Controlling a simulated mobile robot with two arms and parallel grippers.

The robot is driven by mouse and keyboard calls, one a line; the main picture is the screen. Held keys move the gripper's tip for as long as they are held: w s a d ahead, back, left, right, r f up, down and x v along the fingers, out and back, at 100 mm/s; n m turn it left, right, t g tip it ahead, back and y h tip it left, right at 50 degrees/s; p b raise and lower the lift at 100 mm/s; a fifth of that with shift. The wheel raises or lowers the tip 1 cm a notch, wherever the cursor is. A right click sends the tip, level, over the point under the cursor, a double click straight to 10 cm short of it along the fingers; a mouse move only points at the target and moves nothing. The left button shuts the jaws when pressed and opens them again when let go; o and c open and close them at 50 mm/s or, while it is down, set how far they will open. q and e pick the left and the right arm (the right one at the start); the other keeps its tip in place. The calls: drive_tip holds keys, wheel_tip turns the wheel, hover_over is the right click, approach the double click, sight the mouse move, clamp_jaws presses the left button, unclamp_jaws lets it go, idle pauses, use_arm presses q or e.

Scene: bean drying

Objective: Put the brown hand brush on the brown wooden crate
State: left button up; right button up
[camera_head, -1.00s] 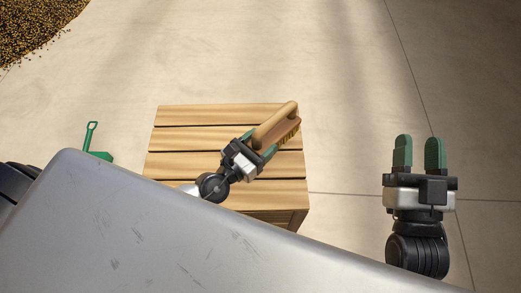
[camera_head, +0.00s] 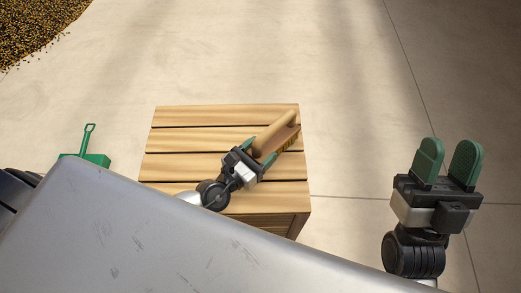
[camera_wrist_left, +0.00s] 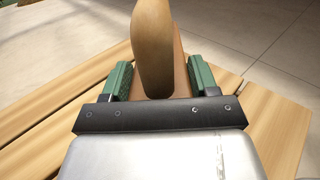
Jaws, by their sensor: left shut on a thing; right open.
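The brown hand brush (camera_head: 275,135) has a wooden handle and yellowish bristles along its lower right side. My left gripper (camera_head: 256,153) is shut on it, over the slatted top of the brown wooden crate (camera_head: 185,140). Whether the brush touches the slats I cannot tell. In the left wrist view the brush (camera_wrist_left: 153,45) sits between the green fingers of the left gripper (camera_wrist_left: 155,85), with the crate's slats (camera_wrist_left: 50,110) below. My right gripper (camera_head: 448,162) is open and empty over the floor right of the crate.
A green dustpan-like tool (camera_head: 88,150) with an upright handle lies on the floor left of the crate. A pile of beans (camera_head: 30,28) is at the far left. A grey metal surface (camera_head: 150,230) fills the foreground. The floor behind and right of the crate is clear.

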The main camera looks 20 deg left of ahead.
use_arm(q)
drive_tip(key=shift+f, duration=0.1)
drive_tip(key=o, duration=1)
